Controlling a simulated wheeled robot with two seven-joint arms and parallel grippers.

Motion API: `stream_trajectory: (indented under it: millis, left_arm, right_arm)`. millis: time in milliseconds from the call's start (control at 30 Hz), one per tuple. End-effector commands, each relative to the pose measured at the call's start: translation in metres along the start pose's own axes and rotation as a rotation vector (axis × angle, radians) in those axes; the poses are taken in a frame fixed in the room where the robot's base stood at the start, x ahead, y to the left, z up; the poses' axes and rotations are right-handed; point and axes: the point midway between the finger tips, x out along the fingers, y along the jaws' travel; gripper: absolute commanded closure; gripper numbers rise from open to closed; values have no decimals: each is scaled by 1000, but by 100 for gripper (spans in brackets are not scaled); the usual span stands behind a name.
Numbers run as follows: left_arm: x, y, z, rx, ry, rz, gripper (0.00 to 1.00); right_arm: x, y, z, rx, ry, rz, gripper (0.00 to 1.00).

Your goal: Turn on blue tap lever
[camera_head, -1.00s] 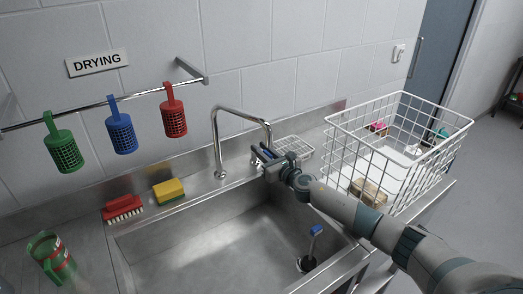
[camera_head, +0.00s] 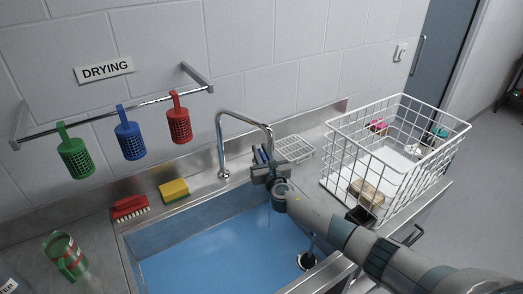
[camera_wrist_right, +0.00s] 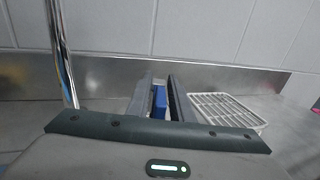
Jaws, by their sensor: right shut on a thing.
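The blue tap lever (camera_wrist_right: 160,98) shows between the two fingers of my right gripper (camera_wrist_right: 160,82) in the right wrist view. The gripper is shut on it. In the head view my right gripper (camera_head: 262,156) is beside the curved chrome tap spout (camera_head: 243,114), at the back edge of the sink. Its fingers and wrist hide most of the lever there. The sink (camera_head: 215,255) has a flat blue surface across its inside, like water. My left gripper is not in view.
A white wire basket (camera_head: 340,140) stands right of the sink, near a white soap rack (camera_head: 294,148). A yellow sponge (camera_head: 174,190) and red brush (camera_head: 130,207) lie on the left ledge. Green, blue and red holders hang from a wall rail (camera_head: 60,129).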

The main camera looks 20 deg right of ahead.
Motion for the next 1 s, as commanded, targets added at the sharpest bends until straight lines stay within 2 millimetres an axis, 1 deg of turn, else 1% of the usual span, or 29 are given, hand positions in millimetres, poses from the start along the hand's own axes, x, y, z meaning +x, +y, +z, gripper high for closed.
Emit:
stream_trajectory:
  millis: [67,100,467,633,767,867,1000]
  left_arm:
    - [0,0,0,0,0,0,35]
    - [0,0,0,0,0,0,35]
    - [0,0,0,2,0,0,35]
    - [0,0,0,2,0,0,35]
    - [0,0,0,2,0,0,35]
    - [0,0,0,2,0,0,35]
    - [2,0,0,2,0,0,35]
  right_arm:
    - [0,0,0,0,0,0,100]
    - [0,0,0,0,0,0,72]
    - [-1,0,0,0,0,1,72]
    - [-8,-1,-1,-2,0,2,72]
    - [-19,0,-1,1,0,2,72]
    - [-32,0,-1,-1,1,2,72]
    - [-54,0,-2,-1,0,3,72]
